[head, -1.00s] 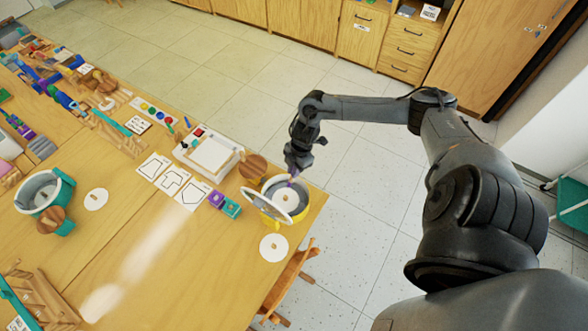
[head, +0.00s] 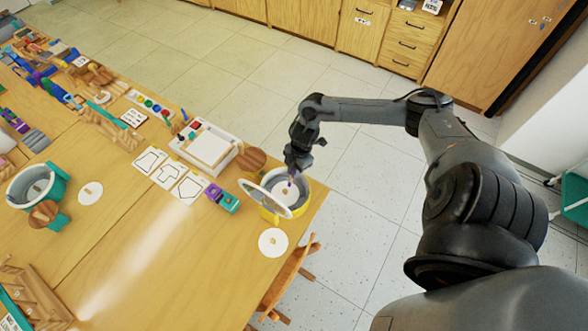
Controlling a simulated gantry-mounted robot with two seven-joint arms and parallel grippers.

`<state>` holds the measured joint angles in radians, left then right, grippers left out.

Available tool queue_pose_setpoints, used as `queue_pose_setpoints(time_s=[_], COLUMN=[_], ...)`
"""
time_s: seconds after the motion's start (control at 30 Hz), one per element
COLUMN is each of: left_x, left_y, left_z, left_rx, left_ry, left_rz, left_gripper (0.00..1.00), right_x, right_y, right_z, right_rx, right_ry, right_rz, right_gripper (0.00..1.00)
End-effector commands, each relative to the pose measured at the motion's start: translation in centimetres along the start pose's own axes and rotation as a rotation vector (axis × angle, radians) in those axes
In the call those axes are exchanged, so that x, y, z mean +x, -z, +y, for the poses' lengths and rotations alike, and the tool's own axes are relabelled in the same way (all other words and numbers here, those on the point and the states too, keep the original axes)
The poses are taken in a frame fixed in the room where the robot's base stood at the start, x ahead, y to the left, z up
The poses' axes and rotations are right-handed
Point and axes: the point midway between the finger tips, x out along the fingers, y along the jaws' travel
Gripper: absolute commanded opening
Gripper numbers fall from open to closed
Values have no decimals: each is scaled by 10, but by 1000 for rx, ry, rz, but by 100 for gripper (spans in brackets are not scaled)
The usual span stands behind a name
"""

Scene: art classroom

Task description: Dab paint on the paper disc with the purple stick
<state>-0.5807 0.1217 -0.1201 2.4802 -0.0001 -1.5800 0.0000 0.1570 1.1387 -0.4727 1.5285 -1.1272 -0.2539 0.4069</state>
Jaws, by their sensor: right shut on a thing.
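My right gripper (head: 291,171) is shut on the purple stick (head: 291,183), of which only a small purple part shows below the fingers. It is over the yellow bowl (head: 268,216) near the table's right corner. A white paper disc (head: 285,198) lies inside the bowl, with a small tan mark at its middle. The stick's tip is at or just above the disc; I cannot tell if it touches. A round lid or ring (head: 262,199) tilts open at the bowl's left side. My left gripper is not in view.
A second white disc (head: 273,242) lies in front of the bowl. Purple and teal blocks (head: 222,197), outline cards (head: 168,174) and a white tray (head: 207,146) lie to the left. The table's front middle is clear.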

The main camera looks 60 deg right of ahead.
Motion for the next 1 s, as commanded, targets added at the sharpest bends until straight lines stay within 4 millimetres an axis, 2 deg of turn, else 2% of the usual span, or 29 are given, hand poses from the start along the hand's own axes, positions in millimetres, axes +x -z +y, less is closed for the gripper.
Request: queue_pose_setpoints(time_s=[1.0], left_x=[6], left_y=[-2], left_z=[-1], left_rx=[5], left_ry=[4], left_rz=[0], left_gripper=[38], right_x=[11], right_y=[-2], right_z=[0], right_rx=[1], right_ry=[0], right_rz=[0], right_gripper=[0])
